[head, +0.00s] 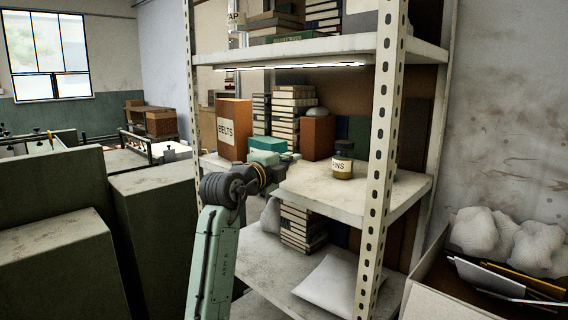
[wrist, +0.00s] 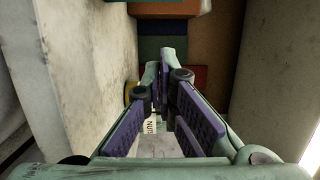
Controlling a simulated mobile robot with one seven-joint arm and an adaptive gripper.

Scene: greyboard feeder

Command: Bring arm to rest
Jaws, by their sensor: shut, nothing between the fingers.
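My gripper (head: 288,157) is at the middle shelf of the metal rack in the head view, at the end of my green arm. In the wrist view its two purple-padded fingers (wrist: 160,72) converge, with the tips close together and nothing visible held. A dark-lidded jar with a yellowish base (head: 343,160) stands upright on the middle shelf, to the right of the gripper and apart from it. In the wrist view a small pale label (wrist: 151,126) shows between the fingers; what it belongs to is mostly hidden.
The middle shelf (head: 345,192) also holds an orange BELTS box (head: 234,129), a brown box (head: 318,138) and stacked books (head: 293,110). A perforated upright (head: 380,145) stands at the front right. A white bag (head: 331,284) lies below. Green cabinets (head: 157,230) stand left of my arm.

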